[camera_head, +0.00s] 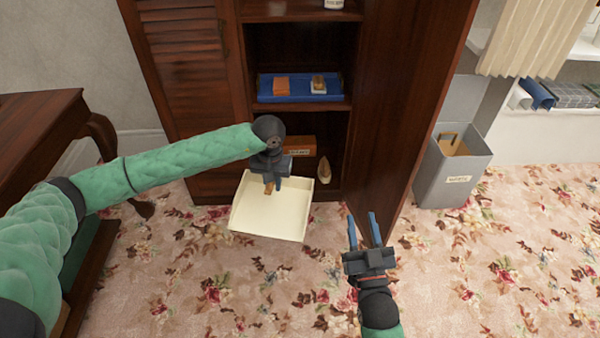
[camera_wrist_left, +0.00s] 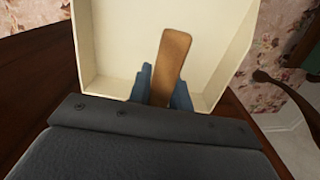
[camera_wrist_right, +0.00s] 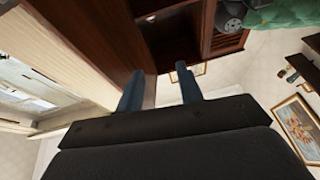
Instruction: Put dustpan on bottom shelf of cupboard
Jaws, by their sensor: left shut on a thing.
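The cream dustpan (camera_head: 268,218) is held by my left gripper (camera_head: 270,186) in front of the cupboard (camera_head: 300,60). The left wrist view shows the blue fingers on either side of its brown wooden handle (camera_wrist_left: 172,62), with the cream pan (camera_wrist_left: 120,45) beyond. The dustpan's inner edge is at the opening of the cupboard's bottom shelf (camera_head: 330,160). My right gripper (camera_head: 364,232) is empty, fingers apart, in front of the open door (camera_head: 405,110); its fingers also show in the right wrist view (camera_wrist_right: 160,88).
The bottom compartment holds a brown labelled box (camera_head: 299,146) and a small tan object (camera_head: 324,170). A blue tray (camera_head: 300,96) with small items sits on the shelf above. A grey bin (camera_head: 452,170) stands at right, a wooden desk (camera_head: 45,130) at left. The floral carpet in front is open.

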